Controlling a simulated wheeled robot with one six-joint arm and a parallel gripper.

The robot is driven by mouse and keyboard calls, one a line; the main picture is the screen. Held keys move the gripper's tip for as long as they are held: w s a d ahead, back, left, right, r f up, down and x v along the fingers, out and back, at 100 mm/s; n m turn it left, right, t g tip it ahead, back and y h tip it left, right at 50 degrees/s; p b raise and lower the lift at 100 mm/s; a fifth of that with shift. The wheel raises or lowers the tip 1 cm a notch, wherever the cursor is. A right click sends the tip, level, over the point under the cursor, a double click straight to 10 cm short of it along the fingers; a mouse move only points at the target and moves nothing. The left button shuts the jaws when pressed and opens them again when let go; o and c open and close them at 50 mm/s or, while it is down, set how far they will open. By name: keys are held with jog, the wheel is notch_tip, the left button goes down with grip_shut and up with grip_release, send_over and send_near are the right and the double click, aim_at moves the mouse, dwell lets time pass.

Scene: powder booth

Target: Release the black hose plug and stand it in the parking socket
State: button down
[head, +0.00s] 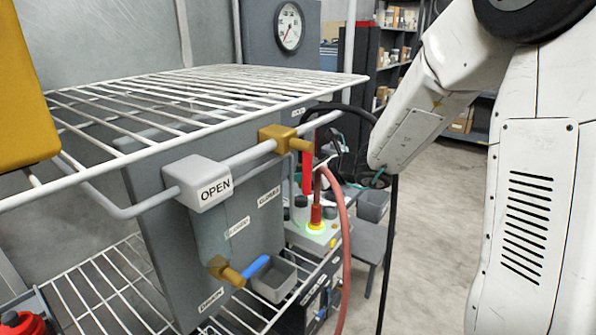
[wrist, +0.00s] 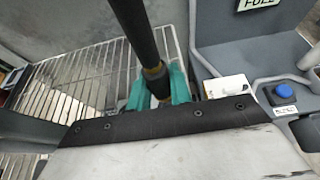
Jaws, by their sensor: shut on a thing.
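My gripper (wrist: 160,92) has teal fingers shut around the black hose plug (wrist: 158,85). A brass-coloured ring (wrist: 154,71) shows on the plug, and the thick black hose (wrist: 140,30) rises from it. In the head view my arm hides most of the gripper; only bits of teal show beside its end. The black hose (head: 340,107) arcs there behind the brass fitting. I cannot pick out an empty parking socket.
A white wire rack (head: 180,85) spans the left, with a grey OPEN box (head: 200,182) on its pipe. Brass fittings (head: 278,138), a blue-handled valve (head: 257,266) and a small grey bin (head: 274,282) crowd the middle. A blue button (wrist: 283,90) is at right.

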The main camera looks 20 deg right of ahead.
jog(key=shift+f, duration=1.85)
jog(key=shift+f, duration=0.35)
jog(key=c, duration=1.2)
grip_release()
